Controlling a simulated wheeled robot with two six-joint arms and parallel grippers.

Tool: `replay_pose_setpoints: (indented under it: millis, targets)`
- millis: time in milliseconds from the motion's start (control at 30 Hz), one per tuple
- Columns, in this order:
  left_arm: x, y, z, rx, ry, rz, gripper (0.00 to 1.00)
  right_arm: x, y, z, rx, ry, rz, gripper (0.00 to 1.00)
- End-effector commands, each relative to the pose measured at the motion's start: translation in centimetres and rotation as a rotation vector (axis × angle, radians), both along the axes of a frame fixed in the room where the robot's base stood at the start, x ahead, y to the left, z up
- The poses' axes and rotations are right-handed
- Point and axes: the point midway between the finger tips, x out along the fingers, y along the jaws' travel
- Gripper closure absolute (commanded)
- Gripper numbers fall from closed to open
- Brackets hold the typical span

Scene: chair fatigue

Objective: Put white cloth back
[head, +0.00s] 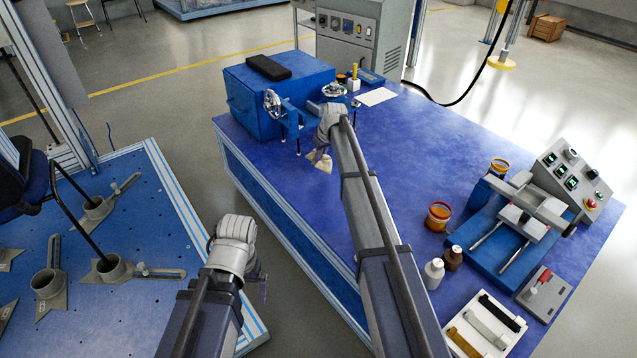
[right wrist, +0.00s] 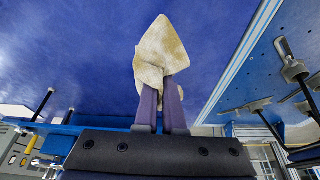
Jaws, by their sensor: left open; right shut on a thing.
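The white cloth (head: 322,163) is a small, cream-white crumpled piece in the head view, at the left edge of the right-hand blue table (head: 400,160). My right gripper (head: 318,153) is shut on it, and the cloth hangs from the fingertips. In the right wrist view the cloth (right wrist: 160,50) sticks out past the two purple fingers of my right gripper (right wrist: 162,90), with blue tabletop behind it. Whether it touches the table is unclear. My left gripper (head: 263,287) is open and empty over the gap between the two tables.
A blue machine (head: 275,90) with handwheels stands beyond my right gripper. A white flat sheet (head: 376,97) lies to its right. An orange-brown jar (head: 438,216), bottles (head: 433,273) and a white tray (head: 485,325) stand at the right. The middle of the table is clear.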

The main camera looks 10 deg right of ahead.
Motion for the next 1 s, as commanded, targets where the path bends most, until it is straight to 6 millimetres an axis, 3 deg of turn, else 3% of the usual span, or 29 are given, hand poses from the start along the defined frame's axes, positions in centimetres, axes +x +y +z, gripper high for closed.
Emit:
replay_pose_setpoints:
  millis: [167,567,800,967,1000]
  targets:
    - [0.0,0.0,-0.3,0.000,0.000,0.000,0.00,2.0,-0.7,-0.3,0.001,-0.001,0.101,1.00]
    - [0.0,0.0,-1.1,0.000,0.000,0.000,0.00,8.8,-2.8,-1.1,0.003,0.000,0.557,1.00]
    - [0.0,0.0,-5.7,0.000,0.000,0.000,0.00,5.7,-1.9,-5.7,0.001,-0.001,0.568,1.00]
    - [0.0,0.0,-8.0,0.000,0.000,0.000,0.00,3.7,-1.4,-8.0,0.000,-0.001,0.567,1.00]
    - [0.0,0.0,-7.6,0.000,0.000,0.000,0.00,2.8,-1.2,-7.5,0.000,-0.001,0.567,1.00]
